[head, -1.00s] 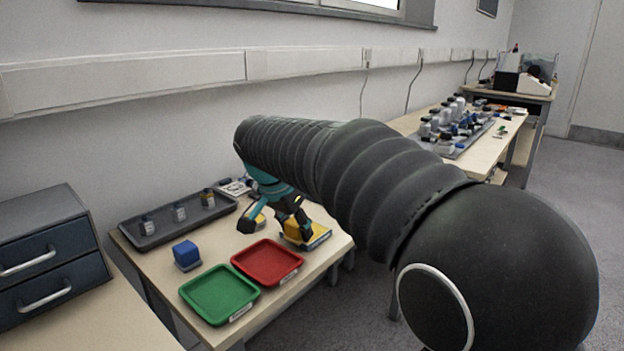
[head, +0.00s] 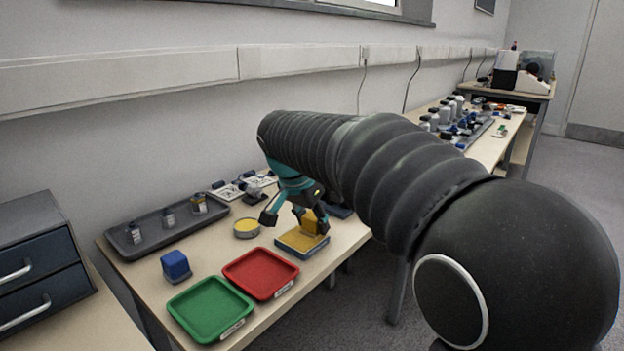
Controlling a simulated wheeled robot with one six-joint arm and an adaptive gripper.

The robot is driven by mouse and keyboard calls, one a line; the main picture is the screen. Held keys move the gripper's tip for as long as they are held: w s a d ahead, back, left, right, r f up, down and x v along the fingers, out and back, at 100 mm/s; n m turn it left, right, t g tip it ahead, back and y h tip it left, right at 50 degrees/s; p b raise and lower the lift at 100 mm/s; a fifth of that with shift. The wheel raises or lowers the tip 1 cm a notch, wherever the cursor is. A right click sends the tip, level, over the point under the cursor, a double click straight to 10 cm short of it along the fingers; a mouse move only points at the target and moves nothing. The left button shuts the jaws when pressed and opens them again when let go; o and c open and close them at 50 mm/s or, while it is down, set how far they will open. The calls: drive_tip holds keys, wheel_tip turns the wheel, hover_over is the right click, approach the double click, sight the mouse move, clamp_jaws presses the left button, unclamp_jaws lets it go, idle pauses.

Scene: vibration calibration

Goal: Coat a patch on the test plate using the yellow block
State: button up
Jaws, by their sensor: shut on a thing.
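The yellow block (head: 309,224) is upright at the rear of a low, flat plate with a yellow top and dark edges (head: 290,243), which I take for the test plate. My gripper (head: 296,221) reaches down over the plate and is shut on the block. One finger is at the block's right side and the other is to the left, near a round dish with yellow contents (head: 246,228). My fingers partly cover the block. I cannot tell whether its underside touches the plate, or whether the yellow top is a coating.
A red tray (head: 262,289) and a green tray (head: 210,331) lie in front of the plate. A blue block (head: 176,266) stands to the left. A dark tray (head: 150,246) with small bottles lies behind. Small parts (head: 240,188) lie near the wall.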

drive_tip(key=shift+w+d, duration=0.3)
drive_tip(key=shift+d, duration=0.05)
drive_tip(key=shift+w+d+r, duration=0.1)
drive_tip(key=shift+w+r, duration=0.15)
wheel_tip(320, 180, up, 2)
drive_tip(key=shift+s+r+p, duration=0.15)
drive_tip(key=shift+r+p, duration=0.1)
drive_tip(key=shift+p, duration=0.25)
drive_tip(key=shift+r, duration=2.55)
